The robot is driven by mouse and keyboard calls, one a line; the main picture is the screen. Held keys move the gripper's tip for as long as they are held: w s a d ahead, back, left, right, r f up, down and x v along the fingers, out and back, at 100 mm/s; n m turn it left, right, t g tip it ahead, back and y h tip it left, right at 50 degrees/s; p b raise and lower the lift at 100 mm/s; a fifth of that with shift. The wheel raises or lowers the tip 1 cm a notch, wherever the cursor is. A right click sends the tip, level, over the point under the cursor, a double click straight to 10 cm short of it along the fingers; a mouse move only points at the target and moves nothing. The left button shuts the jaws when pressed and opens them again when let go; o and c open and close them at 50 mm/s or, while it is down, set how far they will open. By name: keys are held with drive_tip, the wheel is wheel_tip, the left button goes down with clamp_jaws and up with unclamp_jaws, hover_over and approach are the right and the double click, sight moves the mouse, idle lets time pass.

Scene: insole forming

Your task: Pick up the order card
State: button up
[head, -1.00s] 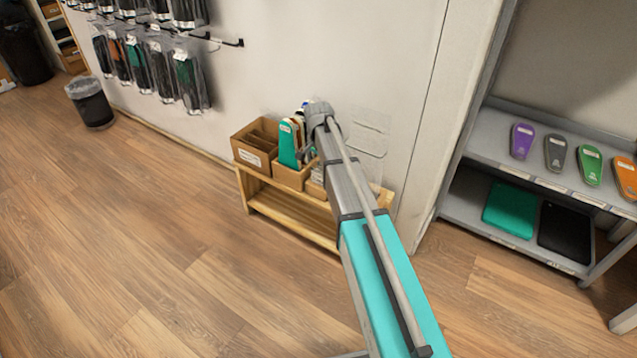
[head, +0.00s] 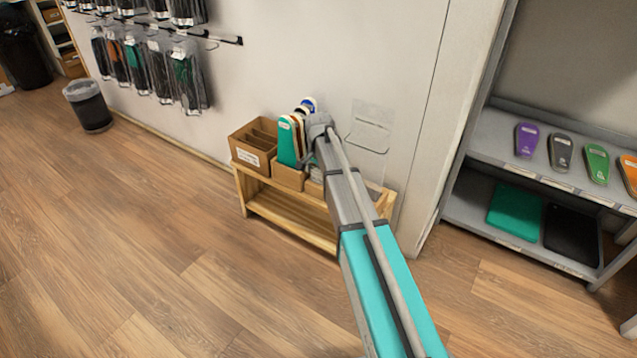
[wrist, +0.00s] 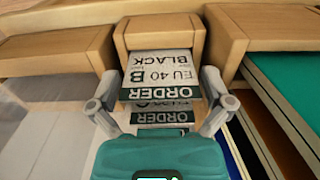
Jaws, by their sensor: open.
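The order card (wrist: 158,68) is white with a dark green ORDER band and reads EU 40, B, BLACK, upside down in the wrist view. It stands in a small brown box (wrist: 160,28). Another ORDER label (wrist: 165,117) shows just below it in that view. My gripper (wrist: 160,106) is open, with one finger on each side of the card. I cannot tell whether the fingers touch it. In the head view my gripper (head: 319,128) is over the low wooden rack (head: 290,226), and my arm hides most of the card's box.
Beside it, a box of upright insoles (head: 289,142) and a divided cardboard box (head: 250,157) stand on the rack. A clear holder (head: 368,130) is on the wall behind. A grey shelf (head: 480,148) stands at right.

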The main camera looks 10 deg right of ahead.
drive_tip(key=shift+c, duration=0.3)
drive_tip(key=c, duration=0.3)
drive_tip(key=shift+r, duration=0.1)
idle(0.4)
wheel_tip(320, 180, up, 10)
drive_tip(key=p, duration=1)
idle(0.6)
